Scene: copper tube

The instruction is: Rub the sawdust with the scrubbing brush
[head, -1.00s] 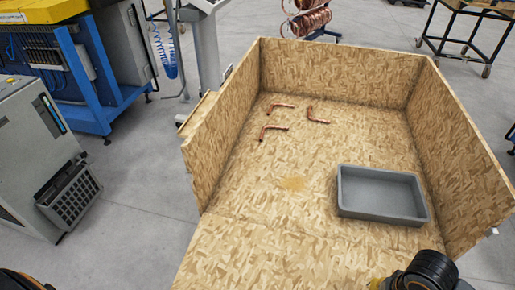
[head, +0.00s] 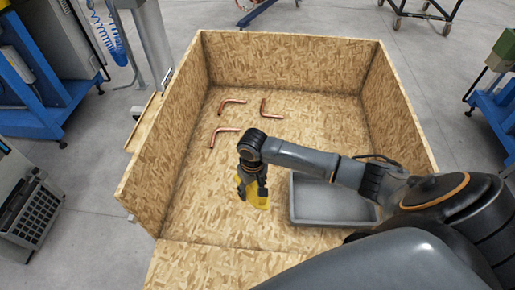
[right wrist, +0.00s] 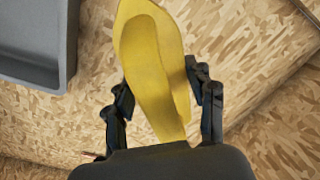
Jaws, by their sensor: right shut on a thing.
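The yellow scrubbing brush (head: 257,201) is in my right gripper (head: 252,186), over the wooden floor of the box near its middle. In the right wrist view the brush (right wrist: 152,60) stands between the two black fingers (right wrist: 162,108), which are shut on it. I cannot tell whether its underside touches the floor. The sawdust cannot be made out now; the brush and gripper cover that part of the floor. My left gripper is not in view.
A grey tray (head: 330,222) sits just right of the brush, under my right forearm. Three bent copper tubes (head: 220,134) lie towards the back left. Chipboard walls (head: 290,62) enclose the box's back and sides. The floor left of the brush is clear.

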